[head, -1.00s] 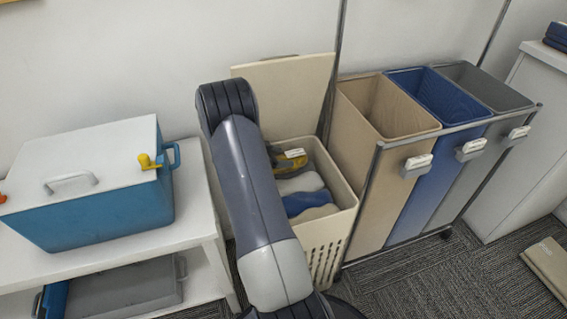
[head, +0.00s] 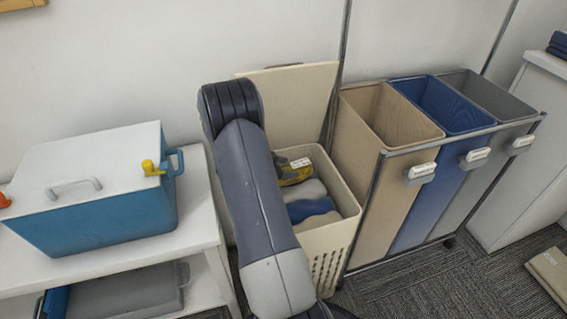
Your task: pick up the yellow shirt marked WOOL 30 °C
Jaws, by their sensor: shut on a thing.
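A yellow shirt (head: 291,179) with a small white label (head: 301,162) is at the back of the cream laundry basket (head: 335,243). The label's writing is too small to read. My arm rises in front of the basket and bends at a dark joint near its open lid. The shirt's left side is also covered by my arm.
A whitish cloth (head: 304,192) and a blue cloth (head: 311,209) lie in front of the shirt. Beige (head: 385,190), blue (head: 436,185) and grey (head: 480,180) bins stand close at right. A blue cooler (head: 95,215) sits on a white bench (head: 150,268) at left.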

